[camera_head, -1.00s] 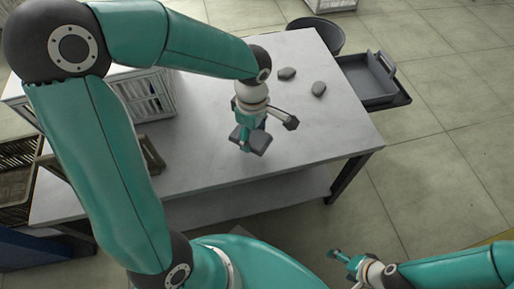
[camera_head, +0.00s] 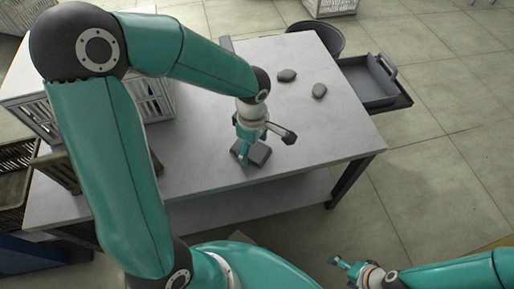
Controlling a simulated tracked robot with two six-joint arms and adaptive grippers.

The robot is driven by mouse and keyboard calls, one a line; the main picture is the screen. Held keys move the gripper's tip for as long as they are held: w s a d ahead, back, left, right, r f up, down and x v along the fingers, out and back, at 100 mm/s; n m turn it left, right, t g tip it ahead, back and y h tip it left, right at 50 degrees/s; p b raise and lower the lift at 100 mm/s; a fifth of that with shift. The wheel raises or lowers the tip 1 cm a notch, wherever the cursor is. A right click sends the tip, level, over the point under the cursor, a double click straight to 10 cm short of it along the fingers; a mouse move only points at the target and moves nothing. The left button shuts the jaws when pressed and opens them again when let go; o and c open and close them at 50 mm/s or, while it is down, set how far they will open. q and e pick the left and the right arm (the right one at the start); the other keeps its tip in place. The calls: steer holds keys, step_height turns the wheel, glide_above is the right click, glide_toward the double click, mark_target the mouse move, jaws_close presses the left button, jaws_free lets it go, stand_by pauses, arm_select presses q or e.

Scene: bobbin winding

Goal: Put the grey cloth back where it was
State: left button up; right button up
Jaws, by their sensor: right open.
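A small dark grey flat piece (camera_head: 259,153) is at the fingertips of my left gripper (camera_head: 249,150), low over the middle of the table. It may be the grey cloth; it is too small to be sure. I cannot tell whether it touches the tabletop or whether the fingers are shut on it. My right gripper (camera_head: 342,264) is open and empty at the bottom right, off the table's front side.
The grey table (camera_head: 330,125) has two dark rounded lumps (camera_head: 287,75) (camera_head: 319,90) towards the back right. A white crate (camera_head: 155,103) stands at the left, partly behind my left arm. A grey tray (camera_head: 368,80) and dark round bin (camera_head: 318,37) are beyond the table.

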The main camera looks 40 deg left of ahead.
mark_target(253, 149)
stand_by(0.3)
arm_select(q)
steer(key=shift+r, duration=0.15)
step_height(253, 149, up, 12)
steer(key=p, duration=0.4)
stand_by(0.5)
